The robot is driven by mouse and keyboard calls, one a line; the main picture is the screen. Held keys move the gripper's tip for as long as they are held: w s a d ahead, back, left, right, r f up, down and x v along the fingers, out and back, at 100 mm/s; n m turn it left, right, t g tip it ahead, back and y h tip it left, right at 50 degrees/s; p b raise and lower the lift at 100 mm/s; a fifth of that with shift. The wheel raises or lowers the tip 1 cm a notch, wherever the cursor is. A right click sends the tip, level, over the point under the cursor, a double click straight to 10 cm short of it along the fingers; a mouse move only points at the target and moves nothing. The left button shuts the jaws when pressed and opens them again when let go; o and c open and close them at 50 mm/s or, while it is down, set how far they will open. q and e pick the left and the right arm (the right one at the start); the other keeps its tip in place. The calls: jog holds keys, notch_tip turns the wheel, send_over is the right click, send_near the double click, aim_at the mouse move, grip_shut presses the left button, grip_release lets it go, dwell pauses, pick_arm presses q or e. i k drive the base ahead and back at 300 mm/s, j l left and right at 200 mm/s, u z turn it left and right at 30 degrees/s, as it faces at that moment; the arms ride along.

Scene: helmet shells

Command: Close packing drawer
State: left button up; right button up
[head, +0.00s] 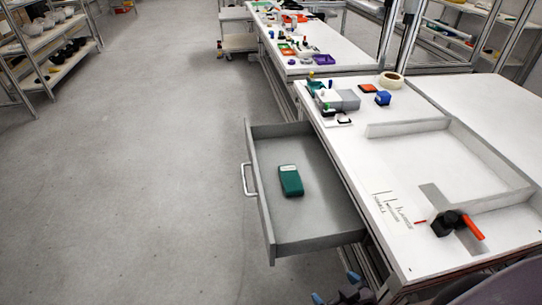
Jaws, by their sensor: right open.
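The packing drawer (259,199) is grey and stands pulled out to the left from under the white workbench (390,165). A pale bar handle (247,180) is on its front panel. A dark green handheld device (290,181) lies inside the drawer. My right gripper (336,288) shows at the bottom edge with blue fingertips spread apart. It is open and empty, below the drawer's near side in the picture and apart from the handle. Part of it is cut off by the frame. My left gripper is not in view.
On the bench are a raised frame (407,126), a black and orange tool (452,224), a tape roll (391,80) and small boxes. Another cluttered table (330,55) stands behind. Shelves (45,50) stand far left. The floor (150,180) left of the drawer is clear.

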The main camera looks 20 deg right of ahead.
aim_at(326, 216)
jog(key=i+j+z, duration=0.15)
jog(key=j+z, duration=0.2)
jog(key=z, duration=0.15)
jog(key=j+z, duration=0.45)
jog(key=i+j+z, duration=0.15)
jog(key=z, duration=0.15)
jog(key=i+j+z, duration=0.1)
jog(key=z, duration=0.25)
